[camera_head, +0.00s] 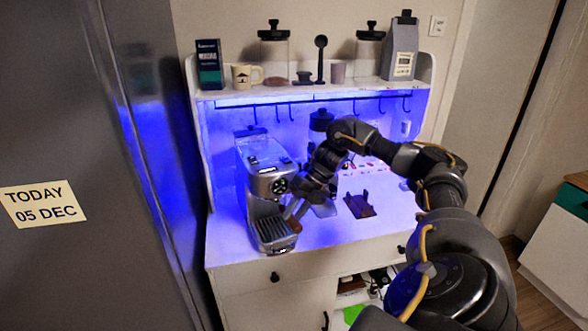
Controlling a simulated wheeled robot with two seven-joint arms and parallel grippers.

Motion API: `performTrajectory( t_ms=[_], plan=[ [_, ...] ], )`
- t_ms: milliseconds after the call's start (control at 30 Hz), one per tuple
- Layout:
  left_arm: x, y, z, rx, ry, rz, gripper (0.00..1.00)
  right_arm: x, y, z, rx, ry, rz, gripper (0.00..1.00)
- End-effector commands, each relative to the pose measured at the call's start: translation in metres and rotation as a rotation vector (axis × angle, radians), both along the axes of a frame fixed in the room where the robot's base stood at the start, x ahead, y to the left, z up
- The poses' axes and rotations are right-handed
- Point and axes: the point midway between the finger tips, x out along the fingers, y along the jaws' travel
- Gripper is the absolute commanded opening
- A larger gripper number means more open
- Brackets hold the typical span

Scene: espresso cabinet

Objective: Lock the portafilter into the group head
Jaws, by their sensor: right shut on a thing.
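The espresso machine (258,160) stands on the left of the lit counter, with a round gauge on its front and a drip tray (273,233) below. The group head is under the front of the machine, and my arm and gripper partly hide that area. My right gripper (296,210) reaches in from the right, just in front of the machine above the drip tray. It is shut on the portafilter, of which a small brown part (295,223) shows by the fingertips. I cannot tell whether the portafilter touches the group head. My left gripper is out of view.
A dark brown stand (360,205) sits on the counter to the right of the machine. A shelf (300,95) above holds a mug (242,76), jars and a grey bag (400,52). The counter's front left is clear. A dark tall panel (75,120) borders the left.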

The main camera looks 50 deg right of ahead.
Motion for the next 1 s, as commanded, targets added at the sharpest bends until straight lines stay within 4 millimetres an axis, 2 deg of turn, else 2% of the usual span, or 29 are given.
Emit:
performTrajectory(
  t_ms=[467,500,633,667,1000],
  plan=[
    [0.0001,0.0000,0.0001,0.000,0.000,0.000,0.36,0.0005,0.0001,0.0005,0.000,-0.002,0.001,0.00],
    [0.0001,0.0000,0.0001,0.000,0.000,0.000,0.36,0.0005,0.0001,0.0005,0.000,-0.003,0.002,0.33],
    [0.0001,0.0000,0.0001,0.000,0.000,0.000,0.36,0.0003,0.0000,0.0005,0.000,-0.002,0.001,0.50],
    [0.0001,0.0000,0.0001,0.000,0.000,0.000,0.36,0.0003,0.0000,0.0003,0.000,-0.002,0.001,0.53],
    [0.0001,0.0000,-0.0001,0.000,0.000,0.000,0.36,-0.0009,-0.0022,0.0030,-0.001,0.000,0.001,0.53]
  ],
)
